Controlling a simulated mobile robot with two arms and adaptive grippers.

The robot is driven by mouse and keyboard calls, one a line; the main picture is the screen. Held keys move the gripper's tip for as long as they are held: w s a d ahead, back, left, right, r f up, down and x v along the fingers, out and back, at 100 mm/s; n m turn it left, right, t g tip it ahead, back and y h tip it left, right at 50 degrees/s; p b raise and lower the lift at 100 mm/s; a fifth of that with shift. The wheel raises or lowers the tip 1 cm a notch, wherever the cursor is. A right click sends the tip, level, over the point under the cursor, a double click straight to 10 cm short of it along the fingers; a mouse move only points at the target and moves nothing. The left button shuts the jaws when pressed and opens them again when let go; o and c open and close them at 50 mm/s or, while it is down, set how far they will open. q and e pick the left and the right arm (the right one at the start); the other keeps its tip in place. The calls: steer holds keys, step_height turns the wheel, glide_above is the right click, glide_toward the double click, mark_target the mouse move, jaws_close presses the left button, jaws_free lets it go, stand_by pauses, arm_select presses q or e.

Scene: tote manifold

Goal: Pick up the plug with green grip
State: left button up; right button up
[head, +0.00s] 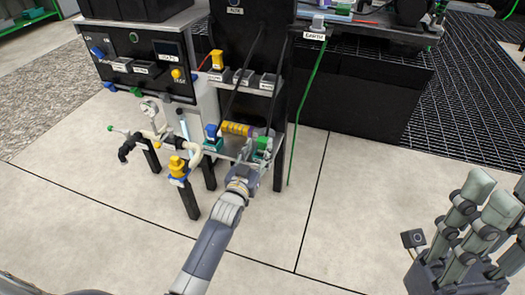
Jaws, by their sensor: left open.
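A small green-gripped piece (263,144), which looks like the plug with green grip, is at the right end of the small shelf in front of the black unit. My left gripper (246,160) is open at the shelf's front edge, just left of and below this piece. Its fingers are small in the picture, and I cannot tell whether they touch the piece. A large multi-finger hand, which appears to be my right gripper (482,215), points upward at the lower right, well away from the shelf. Its opening is unclear.
A yellow cylinder (235,128) and a blue-topped fitting (211,132) are beside the green piece. Pipework with a yellow valve (178,168) stands to the left. A green cable (305,100) hangs from the EARTH point at the right. The floor in front is clear.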

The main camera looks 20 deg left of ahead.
mark_target(262, 144)
arm_select(q)
steer(key=w+b, duration=0.2)
steer(key=w, duration=0.2)
steer(key=shift+w+d+r, duration=0.1)
steer(key=shift+w, duration=0.1)
steer(key=shift+w+r, duration=0.1)
steer(key=shift+w, duration=0.2)
jaws_close()
